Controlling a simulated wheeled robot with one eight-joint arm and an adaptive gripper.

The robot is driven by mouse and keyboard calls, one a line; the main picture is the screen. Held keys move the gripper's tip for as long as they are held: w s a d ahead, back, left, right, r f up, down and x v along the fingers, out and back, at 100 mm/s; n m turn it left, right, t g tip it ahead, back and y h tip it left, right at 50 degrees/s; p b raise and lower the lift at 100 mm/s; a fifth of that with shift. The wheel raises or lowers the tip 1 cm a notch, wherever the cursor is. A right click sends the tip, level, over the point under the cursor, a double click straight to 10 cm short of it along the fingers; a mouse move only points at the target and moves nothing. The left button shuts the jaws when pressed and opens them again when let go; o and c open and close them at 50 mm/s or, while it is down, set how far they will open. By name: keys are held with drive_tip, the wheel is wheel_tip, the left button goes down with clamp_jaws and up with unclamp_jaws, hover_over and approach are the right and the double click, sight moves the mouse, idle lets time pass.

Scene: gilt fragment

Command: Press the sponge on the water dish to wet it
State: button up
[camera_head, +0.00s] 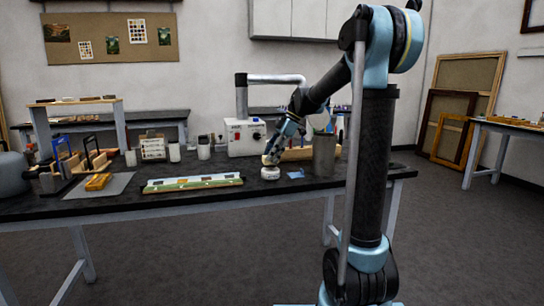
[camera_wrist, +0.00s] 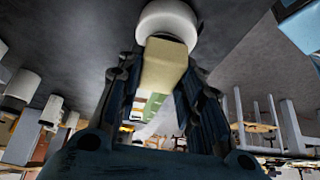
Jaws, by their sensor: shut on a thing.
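My gripper (camera_head: 273,151) points down at the dark table, right of centre in the head view. It is shut on a tan, block-shaped sponge (camera_wrist: 163,66), which shows between the fingers in the wrist view. The sponge also shows as a small pale patch (camera_head: 269,160) in the head view. A round white water dish (camera_head: 270,174) stands on the table directly below the sponge. In the wrist view the dish (camera_wrist: 168,17) lies just beyond the sponge's end, which hides part of it. I cannot tell whether sponge and dish touch.
A long green and gilt fragment (camera_head: 193,183) lies left of the dish. A blue cloth-like piece (camera_head: 295,174) and a grey cylinder (camera_head: 324,155) are to its right. A white box with knobs (camera_head: 245,137) stands behind. A yellow object (camera_head: 97,182) lies on a grey mat further left.

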drive_tip(key=shift+f, duration=0.75)
idle(1.6)
drive_tip(key=shift+r, duration=3.5)
